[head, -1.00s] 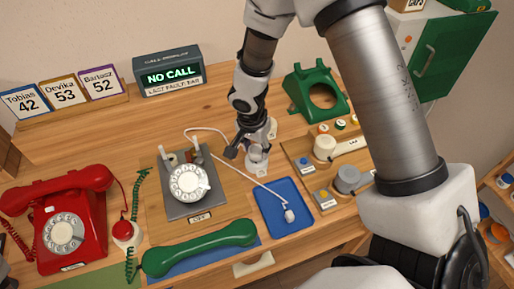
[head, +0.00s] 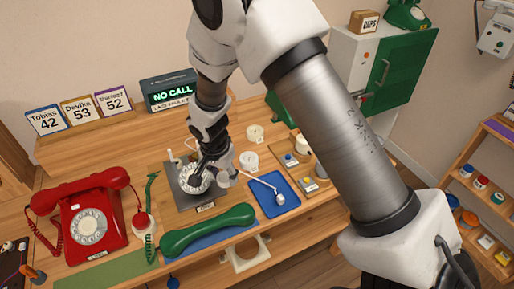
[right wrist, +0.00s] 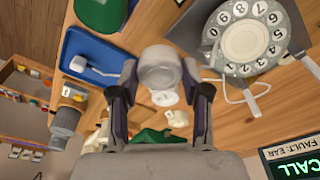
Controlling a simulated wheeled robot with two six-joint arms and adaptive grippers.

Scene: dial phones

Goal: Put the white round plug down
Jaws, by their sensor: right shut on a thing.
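My right gripper (head: 222,170) is shut on a whitish round plug (right wrist: 160,65), which shows between the two fingers in the right wrist view. In the head view it is a small pale shape at the fingertips, partly hidden by them. The gripper is above the wooden desk, just right of the grey dial unit (head: 205,202), whose white dial (right wrist: 245,42) shows at the right in the wrist view. Two other white round pieces stand behind and right of the gripper, a near one (head: 249,161) and a far one (head: 255,132). My left gripper is not in view.
A blue tray (head: 291,208) with a white corded piece (head: 279,199) lies to the right. A green handset (head: 207,230) lies in front and a red phone (head: 80,222) stands at the left.

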